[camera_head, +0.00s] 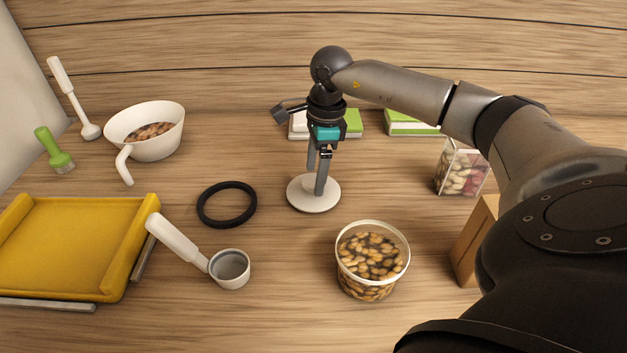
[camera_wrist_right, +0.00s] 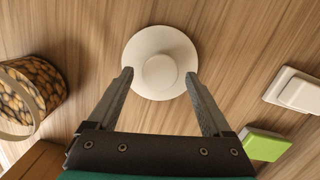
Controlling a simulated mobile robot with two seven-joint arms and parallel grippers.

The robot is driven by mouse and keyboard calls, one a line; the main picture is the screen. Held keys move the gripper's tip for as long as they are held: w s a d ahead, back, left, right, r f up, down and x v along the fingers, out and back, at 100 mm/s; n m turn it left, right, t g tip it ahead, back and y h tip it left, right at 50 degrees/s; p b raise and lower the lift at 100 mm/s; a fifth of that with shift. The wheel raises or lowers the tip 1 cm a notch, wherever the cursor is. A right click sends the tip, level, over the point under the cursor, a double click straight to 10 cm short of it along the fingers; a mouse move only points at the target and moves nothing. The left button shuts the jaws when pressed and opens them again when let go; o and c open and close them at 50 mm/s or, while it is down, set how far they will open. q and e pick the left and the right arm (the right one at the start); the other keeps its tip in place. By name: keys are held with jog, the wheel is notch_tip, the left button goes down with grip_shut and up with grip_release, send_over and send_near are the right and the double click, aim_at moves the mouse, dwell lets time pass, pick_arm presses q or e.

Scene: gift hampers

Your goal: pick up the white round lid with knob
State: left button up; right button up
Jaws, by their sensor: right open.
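The white round lid with knob (camera_head: 303,198) lies flat on the table in the middle of the head view. In the right wrist view the lid (camera_wrist_right: 137,82) shows from above, with its round knob (camera_wrist_right: 159,71) near its centre. My right gripper (camera_head: 320,187) comes down over the lid, with its fingers pointing down. In the right wrist view the gripper (camera_wrist_right: 160,80) is open, with one finger on each side of the knob and a gap to it. Whether the fingertips touch the lid cannot be told. My left gripper is not in view.
A tub of nuts (camera_head: 372,262) stands in front of the lid. A black ring (camera_head: 227,204) and a scoop (camera_head: 228,268) lie to the left. A yellow tray (camera_head: 75,247) and white bowl (camera_head: 165,148) are further left. A clear box (camera_head: 461,168) stands right.

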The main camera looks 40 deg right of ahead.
notch_tip(320, 180, down, 2)
jog(key=shift+w+a, duration=0.1)
jog(key=c, duration=1.3)
jog(key=shift+r, duration=0.15)
